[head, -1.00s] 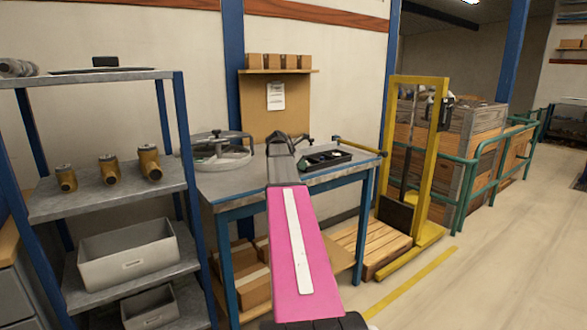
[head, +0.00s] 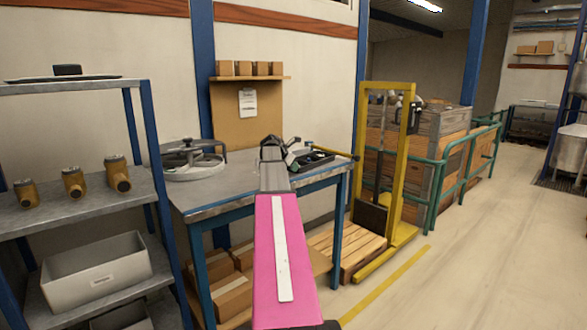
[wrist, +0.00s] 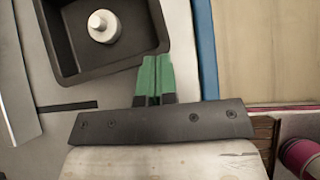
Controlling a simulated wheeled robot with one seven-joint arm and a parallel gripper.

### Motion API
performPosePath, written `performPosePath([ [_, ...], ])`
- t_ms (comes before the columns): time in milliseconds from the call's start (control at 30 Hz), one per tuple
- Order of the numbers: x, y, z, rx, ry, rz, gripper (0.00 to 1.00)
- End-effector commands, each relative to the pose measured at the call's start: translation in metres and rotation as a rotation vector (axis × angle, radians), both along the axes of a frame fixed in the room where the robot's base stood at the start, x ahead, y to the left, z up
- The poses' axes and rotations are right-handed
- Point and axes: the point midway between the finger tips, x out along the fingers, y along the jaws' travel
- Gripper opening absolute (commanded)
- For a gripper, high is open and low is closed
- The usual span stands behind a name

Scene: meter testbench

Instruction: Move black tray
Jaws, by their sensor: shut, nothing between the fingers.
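The black tray (wrist: 62,45) fills the upper left of the wrist view. A white round piece (wrist: 103,26) stands inside it. In the head view the tray (head: 320,157) lies on the right part of the workbench (head: 232,187), partly hidden behind my gripper (head: 293,158). In the wrist view my gripper (wrist: 156,60) has its green fingers together with nothing between them. The fingertips are right by the tray's near right corner; I cannot tell whether they touch it.
A round grey fixture (head: 192,160) stands on the bench's left part. A shelf rack (head: 100,197) with brass parts is at left. A yellow lift frame (head: 405,160) with a wooden pallet (head: 345,252) stands right of the bench. Open floor lies further right.

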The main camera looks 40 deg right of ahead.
Motion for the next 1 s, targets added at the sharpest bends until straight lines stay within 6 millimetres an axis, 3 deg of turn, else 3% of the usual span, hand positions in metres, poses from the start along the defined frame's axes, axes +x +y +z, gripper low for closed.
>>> performPosePath([
  [233, 0.003, 0.041, 0.000, 0.000, -0.001, 0.002, 0.00],
  [600, 0.001, 0.092, 0.054, -0.002, -0.002, 0.001, 0.00],
  [1000, 0.000, 0.109, 0.072, -0.001, -0.001, -0.001, 0.00],
])
